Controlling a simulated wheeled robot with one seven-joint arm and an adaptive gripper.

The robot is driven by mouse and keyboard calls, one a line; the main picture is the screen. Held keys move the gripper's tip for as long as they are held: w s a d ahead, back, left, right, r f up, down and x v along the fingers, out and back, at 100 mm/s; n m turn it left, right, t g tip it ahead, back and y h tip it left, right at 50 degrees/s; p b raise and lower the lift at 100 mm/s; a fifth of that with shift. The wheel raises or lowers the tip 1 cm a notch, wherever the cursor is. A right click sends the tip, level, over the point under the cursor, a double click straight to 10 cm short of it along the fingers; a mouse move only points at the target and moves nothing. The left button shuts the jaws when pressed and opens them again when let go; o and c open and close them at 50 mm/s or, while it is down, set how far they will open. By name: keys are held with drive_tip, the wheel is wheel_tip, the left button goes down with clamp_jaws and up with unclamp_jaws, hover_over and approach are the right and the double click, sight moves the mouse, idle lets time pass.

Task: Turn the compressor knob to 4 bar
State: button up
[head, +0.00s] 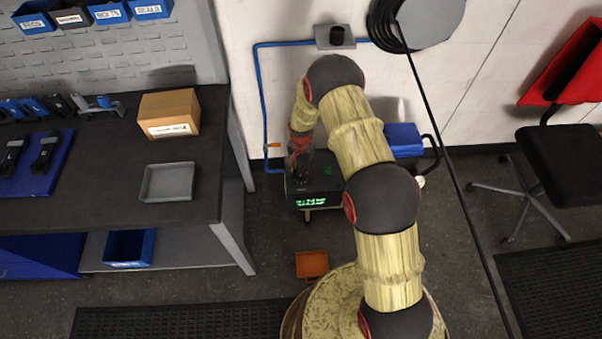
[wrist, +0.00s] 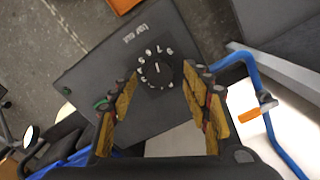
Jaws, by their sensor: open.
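The compressor (wrist: 95,75) shows in the wrist view as a dark box top. Its round black knob (wrist: 157,72) has a white pointer line and a ring of white numerals around it. The numerals are small, so I cannot tell for sure which one the pointer marks. My gripper (wrist: 162,78) is open, with its two yellow-lined fingers on either side of the knob. I see a gap on both sides and no clear contact. In the head view, the compressor (head: 318,203) has a lit green display. My gripper (head: 300,170) is above its top, and my arm hides part of it.
A blue pipe (head: 261,105) with an orange valve handle (wrist: 256,111) runs beside the compressor. A workbench (head: 105,190) stands left. An orange bin (head: 312,264) is on the floor. A black hose (head: 450,160) hangs right, near a chair (head: 563,150).

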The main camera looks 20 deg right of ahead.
drive_tip(key=shift+f, duration=0.85)
drive_tip(key=shift+c, duration=1.4)
drive_tip(key=c, duration=0.7)
drive_tip(key=shift+c, duration=0.9)
